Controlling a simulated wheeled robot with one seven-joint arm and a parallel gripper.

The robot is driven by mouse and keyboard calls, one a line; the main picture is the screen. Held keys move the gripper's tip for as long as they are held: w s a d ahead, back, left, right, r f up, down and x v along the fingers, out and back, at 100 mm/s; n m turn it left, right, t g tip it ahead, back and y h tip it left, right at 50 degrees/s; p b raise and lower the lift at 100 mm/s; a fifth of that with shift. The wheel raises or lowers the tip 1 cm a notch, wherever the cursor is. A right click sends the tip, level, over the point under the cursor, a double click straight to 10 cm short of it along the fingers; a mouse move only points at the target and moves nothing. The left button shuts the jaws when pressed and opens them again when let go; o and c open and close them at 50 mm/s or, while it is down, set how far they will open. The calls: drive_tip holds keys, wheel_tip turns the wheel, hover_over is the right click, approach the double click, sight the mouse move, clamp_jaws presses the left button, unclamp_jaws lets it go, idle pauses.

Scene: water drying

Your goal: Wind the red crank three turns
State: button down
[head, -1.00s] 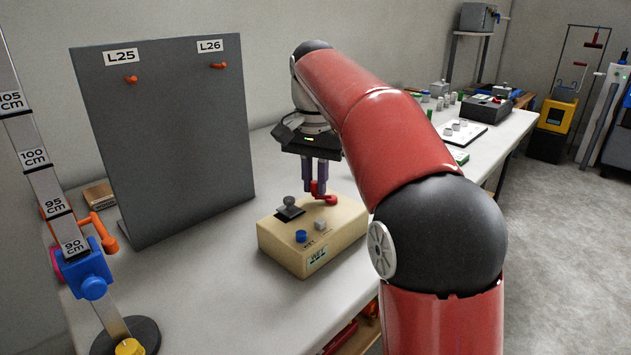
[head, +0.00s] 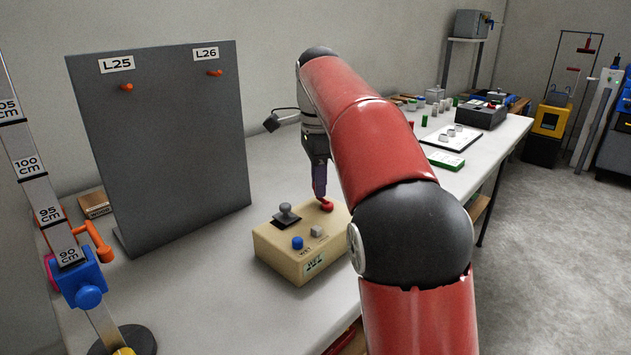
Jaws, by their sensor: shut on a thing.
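The red crank (head: 327,206) sits on top of a beige box (head: 285,262) at the box's far right corner. The box stands on the white bench in front of the grey panel. My gripper (head: 320,193) points down at the crank, its purple-grey fingers shut on it. The fingers look narrow from this side and hide part of the crank. The box top also bears a black lever (head: 287,212), a blue knob (head: 297,243) and a grey knob (head: 317,232).
A grey panel (head: 160,150) with two orange pegs stands behind the box to the left. A height-marked post (head: 48,213) with a blue clamp is at the far left. Small items and a dark device (head: 481,114) lie farther along the bench.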

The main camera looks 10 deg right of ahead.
drive_tip(key=m, duration=0.2)
drive_tip(key=d+m, duration=0.1)
drive_tip(key=shift+w+m, duration=0.1)
drive_tip(key=shift+m, duration=0.3)
drive_tip(key=m, duration=0.1)
drive_tip(key=d+m, duration=0.1)
drive_tip(key=m, duration=0.1)
drive_tip(key=shift+m, duration=0.3)
drive_tip(key=m, duration=0.2)
drive_tip(key=d+m, duration=0.1)
drive_tip(key=m, duration=0.1)
drive_tip(key=s+m, duration=0.1)
drive_tip(key=m, duration=0.1)
drive_tip(key=shift+d, duration=0.2)
drive_tip(key=m, duration=0.2)
drive_tip(key=s+m, duration=0.1)
drive_tip(key=m, duration=0.3)
drive_tip(key=shift+s+d, duration=0.2)
drive_tip(key=shift+d, duration=0.1)
drive_tip(key=shift+s+m, duration=0.25)
drive_tip(key=shift+m, duration=0.7)
drive_tip(key=shift+s+m, duration=0.2)
drive_tip(key=shift+m, duration=0.7)
drive_tip(key=shift+s+m, duration=0.25)
drive_tip(key=shift+m, duration=0.7)
drive_tip(key=shift+s, duration=0.1)
drive_tip(key=c, duration=1.4)
unclamp_jaws()
